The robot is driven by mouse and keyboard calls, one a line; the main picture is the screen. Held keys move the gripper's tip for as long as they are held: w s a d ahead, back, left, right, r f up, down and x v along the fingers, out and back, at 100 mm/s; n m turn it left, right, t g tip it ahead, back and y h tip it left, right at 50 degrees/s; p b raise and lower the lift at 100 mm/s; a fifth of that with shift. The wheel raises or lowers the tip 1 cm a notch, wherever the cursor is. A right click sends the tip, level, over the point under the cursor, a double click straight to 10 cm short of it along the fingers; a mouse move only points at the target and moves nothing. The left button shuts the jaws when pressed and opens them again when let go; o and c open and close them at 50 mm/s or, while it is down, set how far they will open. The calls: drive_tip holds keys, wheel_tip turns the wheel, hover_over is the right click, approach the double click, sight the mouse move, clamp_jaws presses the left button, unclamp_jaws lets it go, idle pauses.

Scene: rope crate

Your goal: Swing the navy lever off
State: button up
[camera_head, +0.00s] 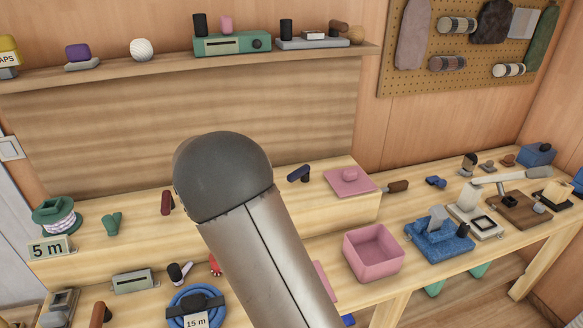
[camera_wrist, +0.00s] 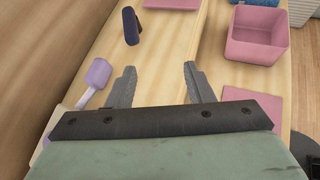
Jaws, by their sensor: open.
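The navy lever (camera_head: 298,173) stands on the raised wooden step, just right of my arm in the head view. In the wrist view the navy lever (camera_wrist: 131,26) is at the upper left, beyond the fingertips and apart from them. My gripper (camera_wrist: 160,78) is open, with nothing between its two grey fingers. In the head view my arm hides my gripper. Which way the lever is switched I cannot tell.
A lilac paddle-shaped thing (camera_wrist: 97,74) lies close to the left finger. A pink lid (camera_head: 349,181) lies right of the lever. A pink open box (camera_head: 372,253) stands lower right. A dark red lever (camera_head: 167,202) stands left of my arm. The step around the navy lever is clear.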

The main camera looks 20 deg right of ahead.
drive_tip(key=w+a+n+t+h, duration=0.1)
drive_tip(key=w+n, duration=0.1)
drive_tip(key=w, duration=0.2)
drive_tip(key=p, duration=0.4)
approach(293, 173)
drive_tip(key=shift+n, duration=0.4)
drive_tip(key=x, duration=1)
drive_tip(key=shift+d+f, duration=0.1)
drive_tip(key=shift+d, duration=0.05)
drive_tip(key=shift+t, duration=0.3)
clamp_jaws()
